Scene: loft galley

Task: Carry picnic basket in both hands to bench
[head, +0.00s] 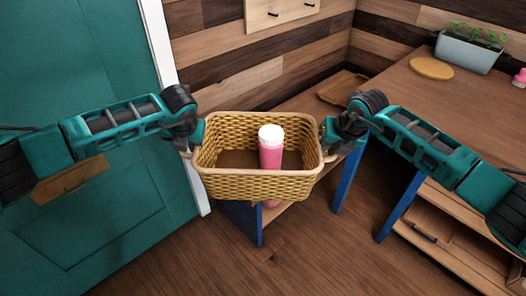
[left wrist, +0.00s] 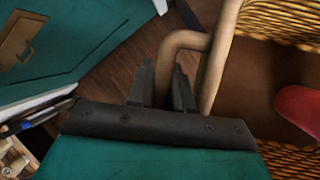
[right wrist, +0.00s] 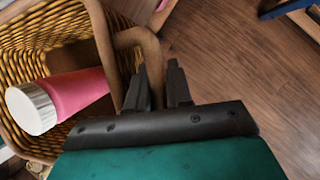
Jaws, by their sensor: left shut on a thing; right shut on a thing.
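The picnic basket (head: 258,186) is yellow wicker with a light brown rim, held about level in front of me. A pink bottle with a white cap (head: 270,150) stands inside it. My left gripper (head: 189,150) is shut on the tan handle (left wrist: 183,42) at the basket's left end. My right gripper (head: 328,152) is shut on the handle (right wrist: 138,42) at the right end; the finger hides part of it. A low wooden bench (head: 304,101) with blue legs is behind and below the basket, which hides much of its top.
A wooden counter (head: 430,100) at the right holds a planter (head: 467,53), a round board (head: 431,68) and a pink item (head: 520,77). A teal door (head: 75,70) stands at the left. A small pink patch shows below the basket. Floor in front is clear.

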